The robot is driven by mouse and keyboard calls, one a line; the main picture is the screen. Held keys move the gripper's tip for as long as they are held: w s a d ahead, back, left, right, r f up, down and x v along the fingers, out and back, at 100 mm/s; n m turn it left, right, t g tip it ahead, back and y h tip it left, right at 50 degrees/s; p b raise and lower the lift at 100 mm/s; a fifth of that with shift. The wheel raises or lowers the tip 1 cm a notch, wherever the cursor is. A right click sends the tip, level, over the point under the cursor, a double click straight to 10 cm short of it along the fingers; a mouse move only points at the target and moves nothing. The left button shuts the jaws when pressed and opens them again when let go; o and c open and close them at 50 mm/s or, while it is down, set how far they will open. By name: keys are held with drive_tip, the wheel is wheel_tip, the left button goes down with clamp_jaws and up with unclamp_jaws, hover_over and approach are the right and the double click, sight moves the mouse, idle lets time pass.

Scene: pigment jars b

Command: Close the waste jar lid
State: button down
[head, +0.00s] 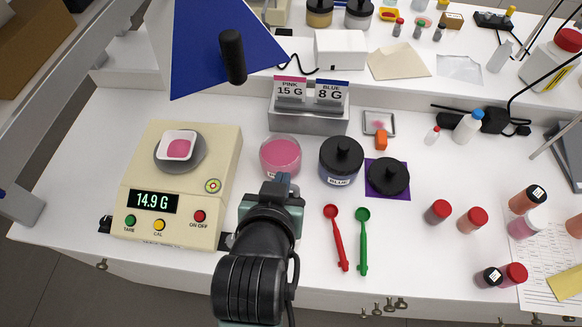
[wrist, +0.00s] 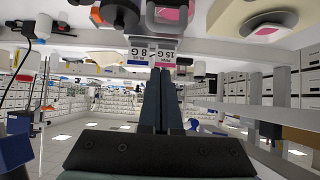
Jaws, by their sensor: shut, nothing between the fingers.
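No jar shows a readable waste label, so I cannot tell which is the waste jar. An open jar of pink powder (head: 280,155) stands in the middle of the bench. A dark blue jar labelled BLUE (head: 340,172) stands to its right with a black knobbed lid (head: 343,150) on it. A loose black knobbed lid (head: 388,177) lies on a purple cloth (head: 399,193). My gripper (head: 278,183) is in front of the pink jar in the head view, shut and empty. Its closed fingers also show in the wrist view (wrist: 161,75).
A scale (head: 135,180) reading 14.9 G holds a dish of pink powder (head: 178,148) on the left. Red (head: 337,245) and green (head: 363,250) spoons lie right of my arm. Small red-capped jars (head: 438,212) stand further right. A card holder (head: 308,120) stands behind the jars.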

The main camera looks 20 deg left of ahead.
drive_tip(key=shift+w+a+f+p, duration=0.2)
drive_tip(key=shift+w+f+p, duration=0.5)
drive_tip(key=shift+f, duration=0.45)
drive_tip(key=shift+w+a+f+p, duration=0.2)
drive_tip(key=shift+w+f+p, duration=0.5)
drive_tip(key=shift+f, duration=0.45)
drive_tip(key=shift+w+a+f+p, duration=0.2)
drive_tip(key=shift+w+f+p, duration=0.35)
drive_tip(key=shift+f+p, duration=0.45)
drive_tip(key=shift+f+b, duration=0.3)
drive_tip(key=shift+b, duration=0.1)
